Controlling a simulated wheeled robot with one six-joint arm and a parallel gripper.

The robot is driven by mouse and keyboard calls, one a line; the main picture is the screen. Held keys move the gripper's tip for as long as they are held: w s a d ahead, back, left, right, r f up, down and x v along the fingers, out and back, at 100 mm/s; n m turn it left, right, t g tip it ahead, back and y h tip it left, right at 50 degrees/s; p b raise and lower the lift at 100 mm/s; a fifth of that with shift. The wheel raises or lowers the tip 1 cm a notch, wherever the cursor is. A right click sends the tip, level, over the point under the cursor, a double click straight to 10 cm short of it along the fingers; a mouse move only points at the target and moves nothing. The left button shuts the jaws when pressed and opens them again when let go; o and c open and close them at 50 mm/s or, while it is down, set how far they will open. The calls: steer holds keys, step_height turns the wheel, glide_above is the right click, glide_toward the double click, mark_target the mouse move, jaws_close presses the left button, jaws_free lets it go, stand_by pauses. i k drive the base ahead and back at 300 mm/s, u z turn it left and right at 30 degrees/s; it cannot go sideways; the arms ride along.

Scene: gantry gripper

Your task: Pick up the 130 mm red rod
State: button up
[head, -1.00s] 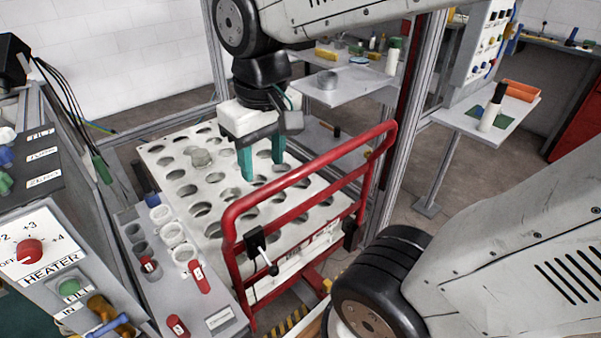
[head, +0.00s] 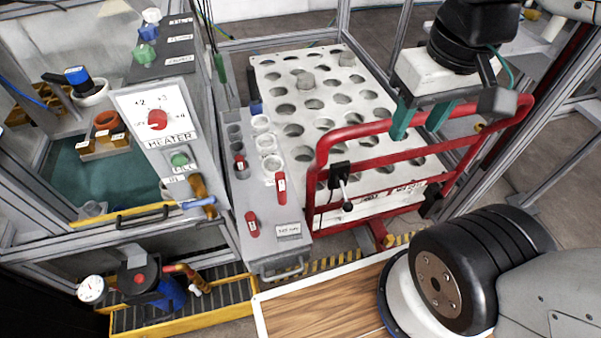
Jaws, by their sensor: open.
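Several small red rods with white labels are on the narrow grey rack (head: 240,205). One red rod (head: 281,188) stands at the right front below the clear cups. A second red rod (head: 252,226) is nearer the front edge, and a third, shorter-looking one (head: 240,162) is in the left row. The labels are too small to read, so I cannot tell which is 130 mm. My gripper (head: 416,132) has two teal fingers, apart and empty. It hangs to the right of the rods, by the red rail and above the white holed plate.
The white holed plate (head: 340,83) lies behind the rack. A red tubular rail (head: 390,126) stands between plate and front. The heater panel (head: 157,118) rises left of the rack. Clear cups (head: 268,143) stand beside the rods. A wooden board (head: 330,305) is in front.

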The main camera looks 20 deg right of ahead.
mark_target(280, 177)
steer(key=u, duration=0.6)
steer(key=k, duration=1)
steer(key=z, duration=0.6)
steer(key=i, duration=0.5)
